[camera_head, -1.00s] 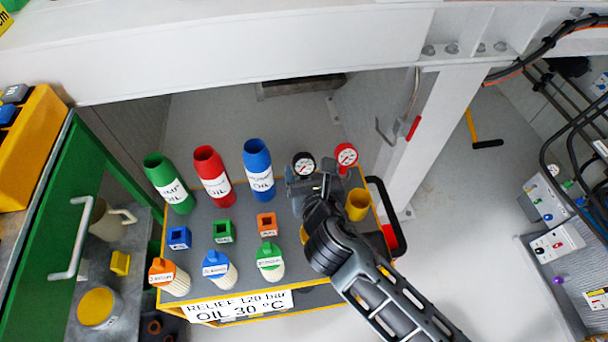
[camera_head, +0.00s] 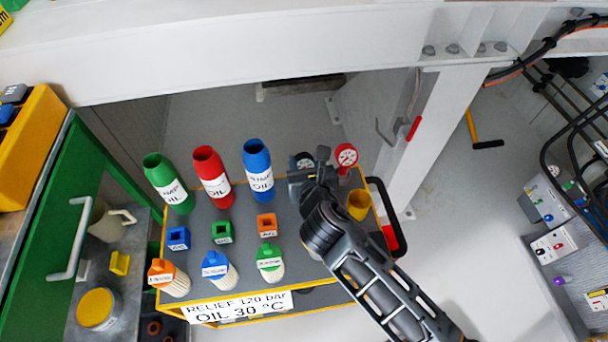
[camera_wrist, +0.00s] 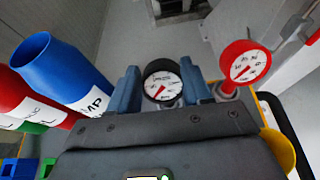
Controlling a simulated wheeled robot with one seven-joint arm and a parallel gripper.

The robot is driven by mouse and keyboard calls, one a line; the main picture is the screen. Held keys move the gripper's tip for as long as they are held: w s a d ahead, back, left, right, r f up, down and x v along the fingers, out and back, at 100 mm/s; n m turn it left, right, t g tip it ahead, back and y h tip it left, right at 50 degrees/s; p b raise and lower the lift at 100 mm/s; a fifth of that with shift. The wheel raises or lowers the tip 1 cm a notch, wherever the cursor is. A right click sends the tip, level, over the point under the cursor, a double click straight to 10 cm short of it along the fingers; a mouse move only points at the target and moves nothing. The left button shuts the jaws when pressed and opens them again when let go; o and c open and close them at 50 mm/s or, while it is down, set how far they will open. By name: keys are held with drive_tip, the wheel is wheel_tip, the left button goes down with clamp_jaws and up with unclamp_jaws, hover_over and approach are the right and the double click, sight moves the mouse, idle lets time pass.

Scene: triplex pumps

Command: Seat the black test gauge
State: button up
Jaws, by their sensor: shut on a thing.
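The black test gauge (camera_wrist: 162,83) has a black rim, a white dial and a red needle. It stands between the two blue-grey fingers of my gripper (camera_wrist: 165,88) in the wrist view, dial facing the camera. Its lower part is hidden behind the gripper body. In the head view my gripper (camera_head: 312,175) is over the far right of the cart top, and the black gauge (camera_head: 304,160) is mostly hidden behind it. The gripper is shut on the gauge. A red gauge (camera_head: 346,156) stands just right of it, also seen in the wrist view (camera_wrist: 244,62).
Green (camera_head: 168,182), red (camera_head: 213,176) and blue (camera_head: 258,170) bottles stand left of my gripper. Small coloured blocks and capped filters sit nearer on the cart (camera_head: 200,262). A yellow cup (camera_head: 358,204) is at the right. A white post (camera_head: 420,130) rises behind.

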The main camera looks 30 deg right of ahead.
clamp_jaws()
drive_tip(key=shift+r, duration=0.1)
